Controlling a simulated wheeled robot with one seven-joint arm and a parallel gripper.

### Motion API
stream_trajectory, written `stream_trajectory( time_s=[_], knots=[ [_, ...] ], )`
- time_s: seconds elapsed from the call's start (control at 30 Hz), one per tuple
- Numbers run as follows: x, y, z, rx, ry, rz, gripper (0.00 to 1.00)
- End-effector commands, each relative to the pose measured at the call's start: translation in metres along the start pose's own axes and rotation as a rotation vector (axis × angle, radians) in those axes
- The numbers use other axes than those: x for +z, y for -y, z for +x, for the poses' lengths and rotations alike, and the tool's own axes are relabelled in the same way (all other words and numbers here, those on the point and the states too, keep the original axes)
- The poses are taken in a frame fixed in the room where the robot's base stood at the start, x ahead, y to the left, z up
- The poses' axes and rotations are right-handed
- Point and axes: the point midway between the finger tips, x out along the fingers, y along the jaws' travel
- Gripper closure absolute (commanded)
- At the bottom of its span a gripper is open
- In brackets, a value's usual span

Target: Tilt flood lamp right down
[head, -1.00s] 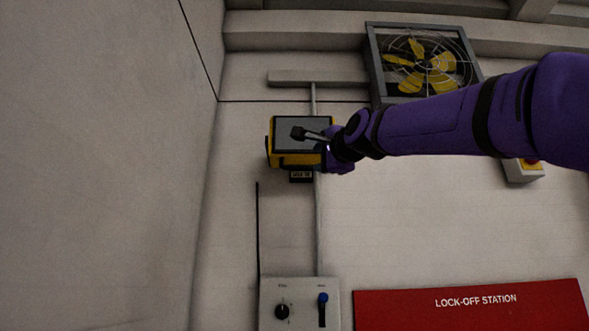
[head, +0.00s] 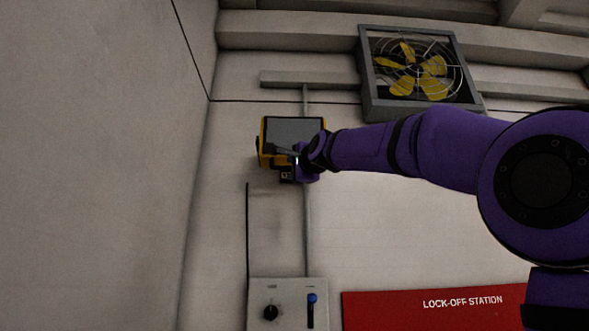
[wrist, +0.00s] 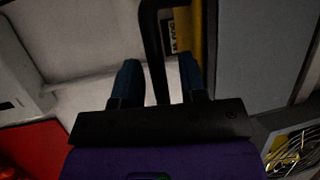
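The flood lamp (head: 293,129) is a yellow box with a grey front face, mounted on the wall at centre left in the head view. In the wrist view its grey face (wrist: 255,45) fills the right and its yellow edge (wrist: 209,22) stands beside a black bar (wrist: 152,45). My gripper (head: 277,151) is at the lamp's lower front edge. In the wrist view the black bar reaches down between the two fingers of my gripper (wrist: 159,75), with gaps visible beside it. The fingers look apart, not closed on the bar. My wrist hides the lamp's lower right corner.
A caged yellow fan (head: 415,70) is at upper right. A control box (head: 287,300) with a knob and a blue lever is below, beside the red lock-off station panel (head: 430,310). A side wall stands at left.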

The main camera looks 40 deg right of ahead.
Motion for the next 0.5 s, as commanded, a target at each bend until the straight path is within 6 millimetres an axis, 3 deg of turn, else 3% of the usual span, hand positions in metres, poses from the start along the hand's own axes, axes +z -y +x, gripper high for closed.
stream_trajectory(
  time_s=[0.1, 0.3, 0.5],
  knots=[
    [0.0, -0.0002, 0.0, 0.0, 0.0, 0.0, 0.61],
    [0.0, -0.0003, -0.0001, 0.001, 0.0, 0.0, 1.0],
    [-0.0001, -0.0007, 0.0001, 0.001, 0.0, 0.0, 1.0]
  ],
)
